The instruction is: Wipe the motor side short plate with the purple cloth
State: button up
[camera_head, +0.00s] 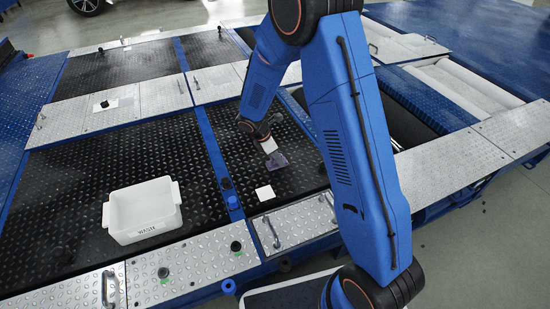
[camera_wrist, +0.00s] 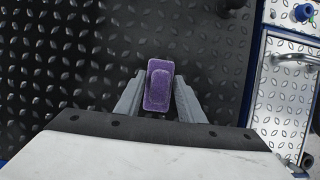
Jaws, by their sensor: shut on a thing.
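My gripper (camera_head: 271,155) is over the black diamond-tread plate near the middle of the head view. It is shut on the purple cloth (camera_wrist: 158,85), a folded pad held between the two grey fingers. A short silver tread plate (camera_head: 292,222) with a handle lies at the front edge, and a silver plate with a handle is at the right of the wrist view (camera_wrist: 281,100). No label shows which plate is the motor side one.
A white waste bin (camera_head: 143,209) stands on the black plate at left. A white square (camera_head: 265,192) lies near my gripper. Rollers (camera_head: 465,85) are at right. Much of the black plate is clear.

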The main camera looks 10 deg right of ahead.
jog(key=shift+w+d, duration=0.1)
jog(key=shift+d, duration=0.85)
jog(key=shift+a+r, duration=0.1)
jog(key=shift+a, duration=0.65)
jog(key=shift+s+a, duration=0.25)
jog(key=shift+a, duration=0.55)
jog(key=shift+r, duration=2.9)
